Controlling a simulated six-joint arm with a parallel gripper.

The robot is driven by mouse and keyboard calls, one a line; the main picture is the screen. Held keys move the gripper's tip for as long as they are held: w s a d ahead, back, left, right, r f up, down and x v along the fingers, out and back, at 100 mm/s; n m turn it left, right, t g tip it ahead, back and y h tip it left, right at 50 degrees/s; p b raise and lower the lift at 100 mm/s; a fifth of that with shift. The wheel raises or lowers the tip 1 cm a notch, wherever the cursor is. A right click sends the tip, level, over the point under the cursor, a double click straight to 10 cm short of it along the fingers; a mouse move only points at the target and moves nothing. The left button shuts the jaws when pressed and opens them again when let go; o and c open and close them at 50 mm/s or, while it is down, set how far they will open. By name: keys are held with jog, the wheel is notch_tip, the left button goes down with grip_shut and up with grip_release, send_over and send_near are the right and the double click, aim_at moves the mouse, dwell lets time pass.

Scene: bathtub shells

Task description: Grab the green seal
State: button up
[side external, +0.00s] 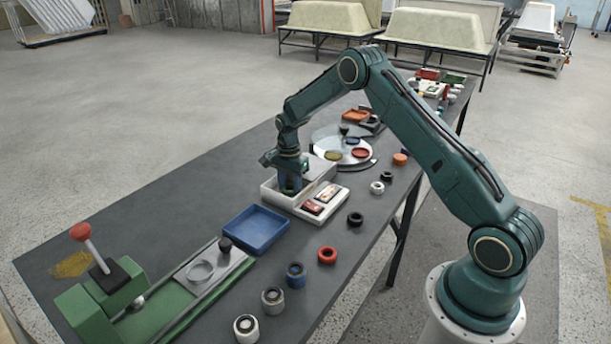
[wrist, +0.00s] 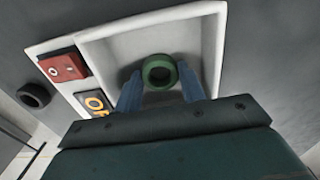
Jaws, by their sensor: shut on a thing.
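The green seal (wrist: 159,72) is a small thick ring. In the wrist view it sits between the two blue fingers of my gripper (wrist: 159,90), which is shut on it. The seal is over or inside a white open box (wrist: 208,40); I cannot tell whether it touches the box floor. In the side external view my gripper (side external: 290,186) points down into the white box (side external: 268,190), with a bit of the green seal (side external: 289,191) low between the fingers.
A blue tray (side external: 255,229) and a green lever press (side external: 100,300) stand nearer the camera. Black (side external: 355,219) and red (side external: 327,255) rings lie along the table edge. A round glass-covered plate (side external: 345,147) is behind.

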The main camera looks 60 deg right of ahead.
aim_at(289, 188)
jog(key=shift+r, duration=0.1)
notch_tip(289, 188, up, 20)
dwell(0.6)
dwell(0.5)
